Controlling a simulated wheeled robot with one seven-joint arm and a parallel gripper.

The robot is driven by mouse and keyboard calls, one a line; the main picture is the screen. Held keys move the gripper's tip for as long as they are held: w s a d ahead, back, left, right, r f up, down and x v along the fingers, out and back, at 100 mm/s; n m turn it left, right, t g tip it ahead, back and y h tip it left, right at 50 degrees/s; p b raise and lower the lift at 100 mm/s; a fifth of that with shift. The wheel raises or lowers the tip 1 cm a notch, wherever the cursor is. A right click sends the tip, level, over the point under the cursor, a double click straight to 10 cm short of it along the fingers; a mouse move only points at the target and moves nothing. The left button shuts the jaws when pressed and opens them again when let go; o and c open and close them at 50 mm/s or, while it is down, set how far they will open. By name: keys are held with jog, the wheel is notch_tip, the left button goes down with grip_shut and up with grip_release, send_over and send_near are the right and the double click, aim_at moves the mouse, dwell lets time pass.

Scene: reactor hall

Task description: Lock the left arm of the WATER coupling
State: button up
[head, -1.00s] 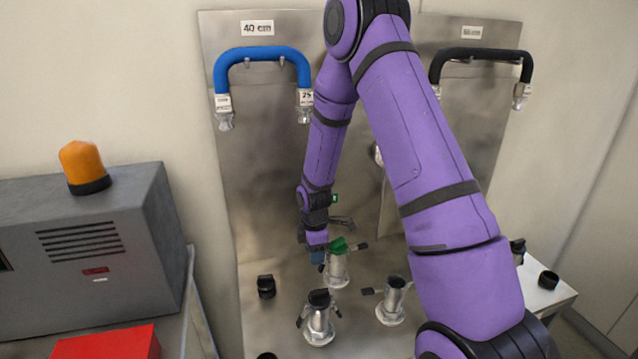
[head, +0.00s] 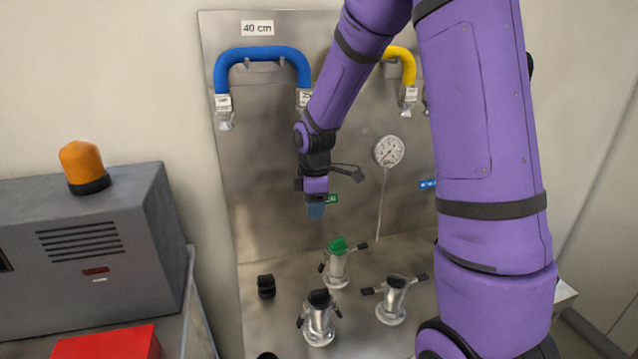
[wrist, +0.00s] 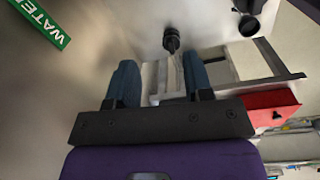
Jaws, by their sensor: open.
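The WATER coupling (head: 336,268) is a metal stub with a green top, standing on the metal bench plate. Its right arm sticks out sideways as a black-tipped lever. Its left arm (head: 321,267) lies down close against the body. My gripper (head: 316,210) hangs above and slightly left of the coupling, clear of it, in front of the back panel. In the wrist view my gripper (wrist: 159,78) has its two blue-grey fingers apart with nothing between them. A green WATER label (wrist: 38,22) shows at the upper left there; the coupling itself is not clearly seen there.
Two more couplings stand nearby, one in front (head: 319,322) with arms down and one at right (head: 391,303) with arms out. A black cap (head: 266,286) sits left. A gauge (head: 388,151) and blue hose (head: 262,55) are on the panel. A grey box (head: 100,250) stands left.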

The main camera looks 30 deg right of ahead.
jog(key=s+a+r+m, duration=0.1)
jog(key=s+r+m, duration=0.2)
jog(key=r, duration=0.5)
jog(key=shift+s+a+t, duration=0.3)
jog(key=shift+s+t, duration=0.1)
jog(key=shift+s, duration=0.4)
